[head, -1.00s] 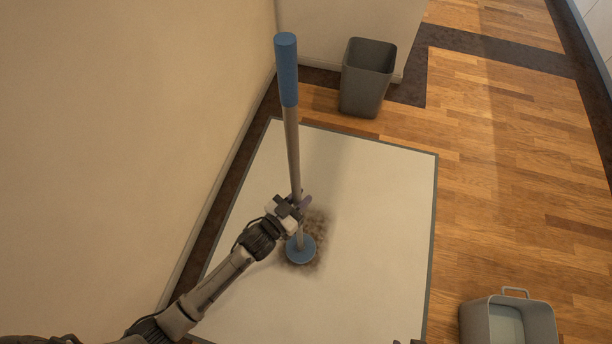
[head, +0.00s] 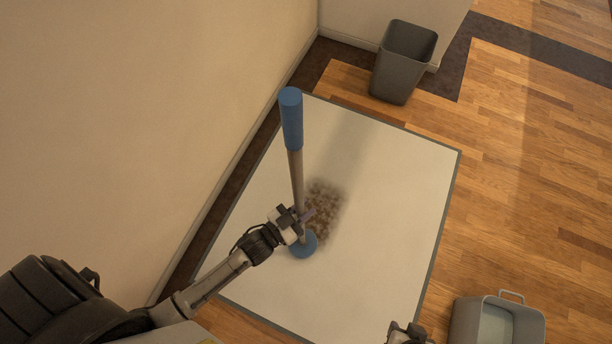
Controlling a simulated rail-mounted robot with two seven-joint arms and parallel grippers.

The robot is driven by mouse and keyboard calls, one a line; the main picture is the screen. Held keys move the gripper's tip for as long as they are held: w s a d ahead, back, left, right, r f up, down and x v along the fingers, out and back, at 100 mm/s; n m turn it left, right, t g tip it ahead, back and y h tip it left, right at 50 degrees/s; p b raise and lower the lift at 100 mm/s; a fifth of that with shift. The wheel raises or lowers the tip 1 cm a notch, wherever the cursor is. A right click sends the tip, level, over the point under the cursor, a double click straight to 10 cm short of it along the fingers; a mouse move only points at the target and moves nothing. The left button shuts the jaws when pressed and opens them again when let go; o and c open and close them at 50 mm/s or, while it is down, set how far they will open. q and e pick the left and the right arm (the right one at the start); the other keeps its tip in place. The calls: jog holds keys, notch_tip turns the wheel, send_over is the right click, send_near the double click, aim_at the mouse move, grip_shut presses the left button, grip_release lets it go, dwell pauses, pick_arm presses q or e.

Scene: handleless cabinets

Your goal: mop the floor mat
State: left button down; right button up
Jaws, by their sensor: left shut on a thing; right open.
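My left gripper (head: 303,216) is shut on the mop's pole, low down, just above the head. The gripper hides part of the pole and of the patch. My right gripper (head: 408,334) shows only in part at the bottom edge, open, over the mat's lower right end.
A grey bin (head: 402,65) stands beyond the mat's far edge by the wall corner. A grey bucket (head: 497,322) with a handle stands on the wooden floor right of the mat. A wall (head: 150,110) runs close along the left.

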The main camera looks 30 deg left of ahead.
pick_arm(q)
jog(key=shift+f, duration=0.3)
dwell(0.4)
jog(key=shift+f, duration=0.3)
jog(key=shift+f, duration=0.4)
dwell(0.4)
jog(key=shift+w, duration=0.2)
